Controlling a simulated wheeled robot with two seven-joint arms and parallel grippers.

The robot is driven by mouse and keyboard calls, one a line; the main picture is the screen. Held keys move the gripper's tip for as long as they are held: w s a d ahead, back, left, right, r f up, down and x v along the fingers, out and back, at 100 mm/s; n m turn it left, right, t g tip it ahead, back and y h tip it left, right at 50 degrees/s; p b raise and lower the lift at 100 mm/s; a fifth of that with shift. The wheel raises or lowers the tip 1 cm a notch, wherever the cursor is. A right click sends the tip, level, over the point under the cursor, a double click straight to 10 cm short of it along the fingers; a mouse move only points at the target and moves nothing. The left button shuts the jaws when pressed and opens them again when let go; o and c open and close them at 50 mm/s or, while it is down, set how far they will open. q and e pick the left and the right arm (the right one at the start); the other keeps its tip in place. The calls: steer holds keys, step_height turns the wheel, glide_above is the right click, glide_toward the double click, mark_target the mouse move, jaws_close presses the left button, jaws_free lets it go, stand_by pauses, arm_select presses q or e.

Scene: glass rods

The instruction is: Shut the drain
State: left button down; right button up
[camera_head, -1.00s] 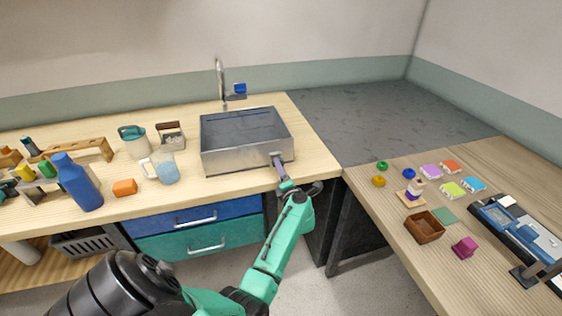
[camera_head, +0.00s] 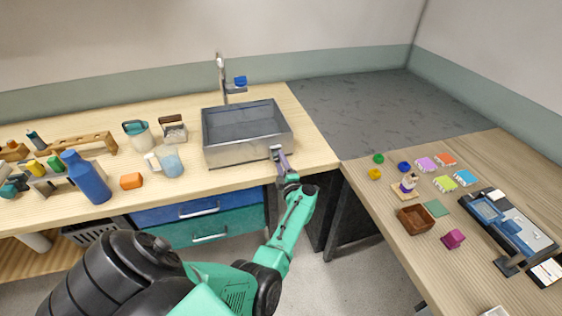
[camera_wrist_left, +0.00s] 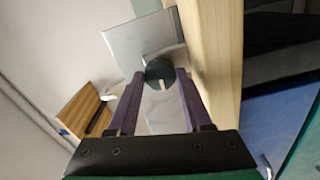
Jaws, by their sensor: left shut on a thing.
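A steel sink (camera_head: 213,152) is set into the wooden counter. My left gripper (camera_head: 277,151) is at the right end of its front wall. In the left wrist view a dark round knob (camera_wrist_left: 159,72) with a pale line on its face sits between the two purple fingers of the left gripper (camera_wrist_left: 159,80). The fingers are shut on the knob, one on each side. In the head view the gripper hides the knob. The drain opening inside the sink cannot be made out. My right gripper is not in view.
A faucet (camera_head: 222,78) stands behind the sink. Drawers (camera_head: 192,209) lie below the counter. A second table (camera_head: 385,209) with small items is at the right.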

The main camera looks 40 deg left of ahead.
arm_select(q)
steer(key=shift+a, duration=0.1)
steer(key=shift+c, duration=1.6)
jaws_free()
steer(key=shift+s, duration=0.1)
